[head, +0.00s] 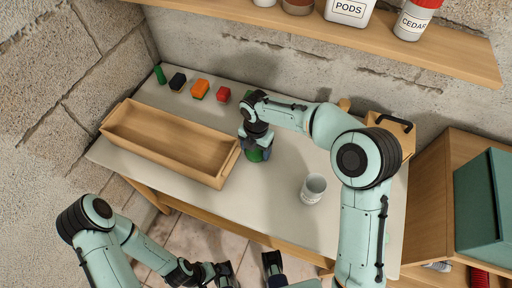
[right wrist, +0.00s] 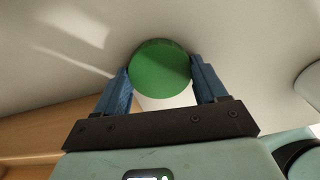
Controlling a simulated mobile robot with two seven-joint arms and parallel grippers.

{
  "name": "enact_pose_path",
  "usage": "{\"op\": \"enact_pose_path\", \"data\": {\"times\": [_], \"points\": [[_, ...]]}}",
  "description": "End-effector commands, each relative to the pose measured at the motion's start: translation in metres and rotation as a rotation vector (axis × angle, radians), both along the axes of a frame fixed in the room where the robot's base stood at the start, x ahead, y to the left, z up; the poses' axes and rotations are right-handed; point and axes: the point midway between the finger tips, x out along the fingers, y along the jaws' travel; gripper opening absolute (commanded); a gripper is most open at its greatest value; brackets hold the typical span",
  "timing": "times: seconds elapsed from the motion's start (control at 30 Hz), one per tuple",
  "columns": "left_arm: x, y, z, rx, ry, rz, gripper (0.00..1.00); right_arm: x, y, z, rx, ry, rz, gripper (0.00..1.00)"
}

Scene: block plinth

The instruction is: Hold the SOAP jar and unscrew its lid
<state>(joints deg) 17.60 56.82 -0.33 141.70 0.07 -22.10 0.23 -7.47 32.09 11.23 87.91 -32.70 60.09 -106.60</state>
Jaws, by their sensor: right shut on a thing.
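A round green lid (right wrist: 160,68) with a ribbed edge is between the two blue fingers of my right gripper (right wrist: 161,85) in the right wrist view. The gripper is shut on it. In the head view my right gripper (head: 257,146) is low over the middle of the table, with the green lid (head: 258,156) showing below it. A white open-topped jar (head: 313,189) stands upright on the table to its right, apart from it. The marks on its side are too small to read. My left gripper (head: 222,272) is at the bottom edge, in front of the table; its jaws are unclear.
A long wooden tray (head: 165,142) lies on the table's left side. Several small coloured items stand behind it, among them an orange block (head: 200,89). A shelf above holds a PODS jar (head: 348,10) and a CEDAR jar (head: 413,20). A green box (head: 483,205) is at the right.

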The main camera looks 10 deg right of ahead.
Motion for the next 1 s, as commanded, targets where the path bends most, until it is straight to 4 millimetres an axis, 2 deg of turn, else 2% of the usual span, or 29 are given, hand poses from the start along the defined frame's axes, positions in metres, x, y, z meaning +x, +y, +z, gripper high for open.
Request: {"op": "enact_pose_path", "data": {"times": [0.03,0.07,0.1,0.13,0.43,0.57,1.0], "points": [[0.000,0.000,-0.001,0.000,0.000,0.000,0.96,0.000,0.000,-0.003,0.000,0.001,0.000,0.35],[0.000,0.000,-0.001,0.000,0.000,0.000,0.96,0.000,0.000,-0.003,0.000,0.001,0.000,0.78],[0.000,0.000,-0.001,0.000,0.000,0.000,0.96,0.000,0.000,-0.002,0.000,0.001,0.000,0.91],[0.000,0.000,0.000,0.000,0.000,0.000,0.96,0.000,0.000,-0.002,0.000,0.001,0.000,0.97],[0.000,0.000,0.000,0.000,-0.001,0.000,0.96,0.000,0.000,-0.001,0.000,0.000,0.000,0.97],[0.001,0.000,0.002,0.000,-0.001,0.000,0.96,0.001,0.000,0.011,0.001,-0.003,0.000,0.97],[0.004,0.000,0.016,0.000,-0.006,0.000,0.96,0.001,0.001,0.100,0.002,-0.003,0.001,0.97]]}}
